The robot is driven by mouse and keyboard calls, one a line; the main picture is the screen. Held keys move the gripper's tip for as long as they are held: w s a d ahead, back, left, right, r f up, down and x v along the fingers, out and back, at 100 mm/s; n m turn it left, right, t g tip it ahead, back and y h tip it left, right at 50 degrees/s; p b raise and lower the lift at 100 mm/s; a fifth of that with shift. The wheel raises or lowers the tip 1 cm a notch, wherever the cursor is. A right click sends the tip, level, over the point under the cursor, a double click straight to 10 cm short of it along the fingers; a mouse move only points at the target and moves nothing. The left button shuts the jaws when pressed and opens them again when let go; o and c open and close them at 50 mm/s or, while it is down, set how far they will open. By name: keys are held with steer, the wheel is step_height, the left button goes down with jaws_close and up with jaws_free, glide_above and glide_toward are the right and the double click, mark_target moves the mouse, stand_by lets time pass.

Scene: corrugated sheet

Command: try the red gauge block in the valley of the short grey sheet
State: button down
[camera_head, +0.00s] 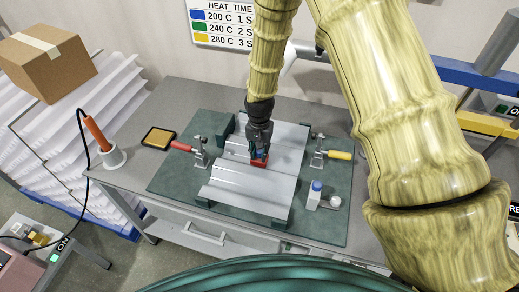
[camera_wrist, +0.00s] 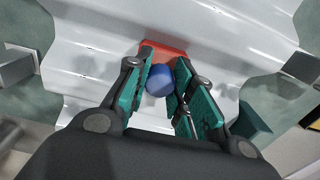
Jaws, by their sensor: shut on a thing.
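The red gauge block (camera_head: 259,162) is held by my gripper (camera_head: 260,150) over the middle of the grey corrugated sheet (camera_head: 240,188). In the wrist view, the red block (camera_wrist: 170,46) shows beyond the fingertips, with a round blue knob (camera_wrist: 159,80) on it. My gripper (camera_wrist: 163,70) has its teal fingers on either side of the knob. The sheet (camera_wrist: 95,45) lies under the block, with its ridges and valleys showing. The block's underside is hidden, so I cannot tell whether it touches the valley.
A red-handled clamp (camera_head: 200,155) stands left of the sheet and a yellow-handled clamp (camera_head: 318,158) right. A soldering-iron-like tool (camera_head: 97,133) sits in a stand at left. The green mat (camera_head: 170,182) has bare room at left.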

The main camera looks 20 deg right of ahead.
steer(key=shift+f, duration=0.25)
stand_by(0.6)
steer(key=c, duration=1.1)
jaws_free()
steer(key=shift+c, duration=0.2)
step_height(320, 180, up, 12)
